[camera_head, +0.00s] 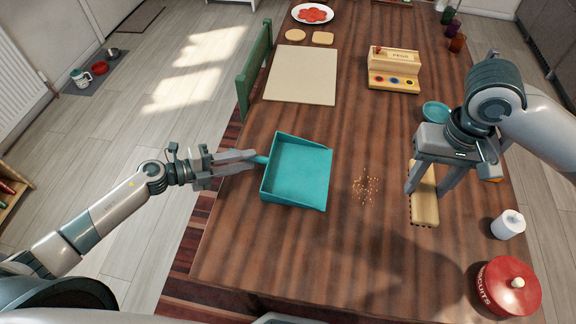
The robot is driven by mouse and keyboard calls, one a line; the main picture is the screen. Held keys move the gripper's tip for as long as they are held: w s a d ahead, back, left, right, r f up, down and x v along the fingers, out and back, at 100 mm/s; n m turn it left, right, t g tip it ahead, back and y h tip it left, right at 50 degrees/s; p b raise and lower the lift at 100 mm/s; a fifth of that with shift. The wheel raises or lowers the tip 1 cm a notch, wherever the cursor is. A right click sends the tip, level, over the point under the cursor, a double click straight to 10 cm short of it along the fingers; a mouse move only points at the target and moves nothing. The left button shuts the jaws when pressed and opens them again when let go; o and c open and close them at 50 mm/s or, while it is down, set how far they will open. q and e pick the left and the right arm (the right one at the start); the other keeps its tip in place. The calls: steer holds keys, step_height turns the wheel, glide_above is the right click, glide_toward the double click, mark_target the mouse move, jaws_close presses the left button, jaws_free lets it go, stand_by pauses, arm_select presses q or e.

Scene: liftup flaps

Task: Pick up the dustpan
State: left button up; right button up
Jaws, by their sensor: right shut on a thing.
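A teal dustpan (298,172) lies flat on the wooden table, left of the middle, with its short handle (260,160) pointing left. My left gripper (254,161) is at the handle, its two fingers open with the handle's end between or just beside their tips; contact is hard to tell. My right gripper (428,186) points down and is shut on a tan brush (425,207) with dark bristles along its edge. The brush is at or just above the table, right of some crumbs (366,187).
A pale board (301,75), a wooden peg toy (394,70) and a plate (313,13) are farther back. A teal bowl (436,112) is behind my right gripper. A white jar (508,224) and a red biscuit tin (507,287) stand at front right. A green chair (255,68) touches the left side.

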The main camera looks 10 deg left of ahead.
mark_target(277, 164)
arm_select(q)
steer(key=shift+p+x, duration=0.5)
steer(key=shift+x, duration=1.4)
steer(key=shift+r, duration=0.1)
jaws_close()
